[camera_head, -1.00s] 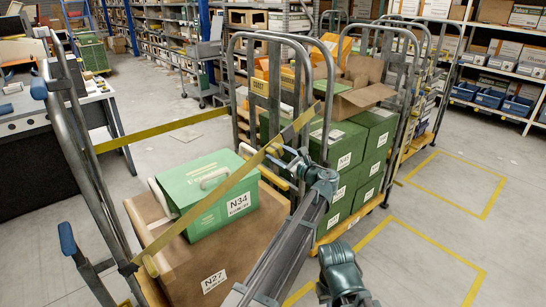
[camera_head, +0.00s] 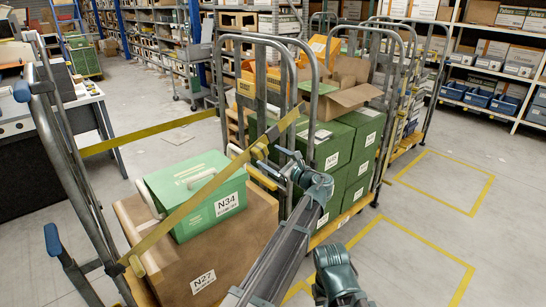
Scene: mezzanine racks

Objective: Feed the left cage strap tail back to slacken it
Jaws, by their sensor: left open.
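The left cage (camera_head: 62,150) is a grey tube trolley with blue handles. It carries a brown box (camera_head: 233,235) labelled N27 with a green case (camera_head: 198,196) labelled N34 on top. A yellow strap (camera_head: 192,205) runs slantwise across the front of the load, from the left post up to the right. A darker fitting (camera_head: 260,148) sits on its upper part; I cannot tell where the tail ends. My left gripper (camera_head: 280,160) is open beside the strap's upper part, just below and right of the fitting. Whether it touches the strap is unclear.
A second strap (camera_head: 150,132) spans the back of the left cage. A neighbouring cage with green boxes (camera_head: 335,148) and an open carton (camera_head: 350,97) stands close behind my left gripper. Clear floor with yellow markings (camera_head: 415,248) lies to the right.

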